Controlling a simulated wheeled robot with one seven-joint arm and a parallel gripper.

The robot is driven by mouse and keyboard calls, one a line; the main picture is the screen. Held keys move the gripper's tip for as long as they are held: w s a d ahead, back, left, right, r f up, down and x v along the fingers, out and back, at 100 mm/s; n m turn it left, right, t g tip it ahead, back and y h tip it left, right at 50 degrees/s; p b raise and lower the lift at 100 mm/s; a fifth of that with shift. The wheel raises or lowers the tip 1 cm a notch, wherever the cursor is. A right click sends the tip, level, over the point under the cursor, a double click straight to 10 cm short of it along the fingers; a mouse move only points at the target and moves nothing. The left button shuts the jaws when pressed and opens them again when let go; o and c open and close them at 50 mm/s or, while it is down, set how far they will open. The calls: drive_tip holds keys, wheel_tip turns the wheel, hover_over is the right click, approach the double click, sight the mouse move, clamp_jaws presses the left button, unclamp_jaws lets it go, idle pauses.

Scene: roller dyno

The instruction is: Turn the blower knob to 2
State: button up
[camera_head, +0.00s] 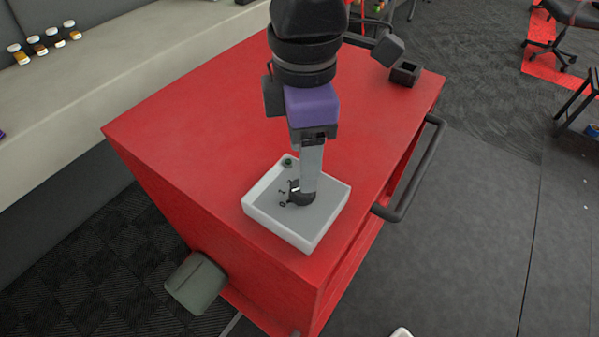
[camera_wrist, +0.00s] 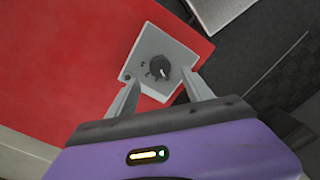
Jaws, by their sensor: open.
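The blower control box (camera_head: 263,215) is a white-rimmed box with a grey face on the red cabinet top. Its black knob (camera_head: 301,197) is partly hidden by my gripper (camera_head: 303,190) in the head view.
The red cabinet top (camera_head: 180,130) is mostly bare around the box. A small black open box (camera_head: 404,74) stands at its far right corner. A black handle (camera_head: 415,175) runs along the right side. Several small jars (camera_head: 38,45) stand on the grey bench (camera_head: 70,85).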

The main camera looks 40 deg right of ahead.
sight(298, 198)
wheel_tip(298, 198, down, 7)
drive_tip(key=shift+r+b, duration=0.2)
drive_tip(key=shift+b, duration=0.35)
clamp_jaws()
